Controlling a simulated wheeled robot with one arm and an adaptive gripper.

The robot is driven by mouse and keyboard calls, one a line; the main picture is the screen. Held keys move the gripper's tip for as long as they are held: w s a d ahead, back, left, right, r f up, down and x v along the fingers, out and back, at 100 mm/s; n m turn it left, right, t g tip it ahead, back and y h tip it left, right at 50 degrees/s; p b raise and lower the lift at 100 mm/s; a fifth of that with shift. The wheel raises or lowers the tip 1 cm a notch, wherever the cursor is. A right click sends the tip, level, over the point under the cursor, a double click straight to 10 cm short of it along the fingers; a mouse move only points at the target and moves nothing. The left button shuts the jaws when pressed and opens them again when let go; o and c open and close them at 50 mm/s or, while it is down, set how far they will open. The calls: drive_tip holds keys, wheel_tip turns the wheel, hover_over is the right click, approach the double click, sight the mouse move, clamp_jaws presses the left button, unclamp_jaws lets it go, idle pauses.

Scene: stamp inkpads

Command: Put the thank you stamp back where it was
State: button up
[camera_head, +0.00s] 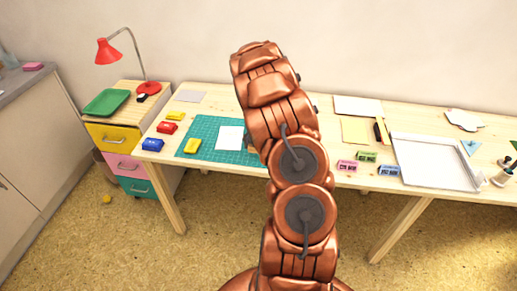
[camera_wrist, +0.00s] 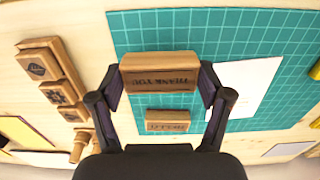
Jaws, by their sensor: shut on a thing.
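The thank you stamp (camera_wrist: 158,72), a wooden block with dark lettering that appears upside down, is held between the two fingers of my gripper (camera_wrist: 160,85) in the wrist view. It is over the teal cutting mat (camera_wrist: 187,28), and I cannot tell its height above the mat. A smaller wooden stamp (camera_wrist: 167,122) with lettering shows between the fingers, nearer the gripper's palm. A row of wooden stamps with dark picture marks (camera_wrist: 40,62) is to the left, off the mat. In the head view my arm hides the gripper and the held stamp.
A white card (camera_head: 229,138) lies on the mat. Small coloured boxes (camera_head: 366,157) and a white tray (camera_head: 432,163) are at the right. A drawer cabinet (camera_head: 122,140) stands left.

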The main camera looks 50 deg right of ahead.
drive_tip(key=shift+w+d+f, duration=0.1)
drive_tip(key=shift+d+f, duration=0.05)
drive_tip(key=shift+d, duration=0.2)
wheel_tip(320, 180, down, 3)
drive_tip(key=shift+r+p, duration=0.15)
drive_tip(key=shift+p, duration=0.85)
drive_tip(key=shift+f, duration=0.3)
drive_tip(key=shift+f, duration=0.15)
drive_tip(key=o, duration=0.9)
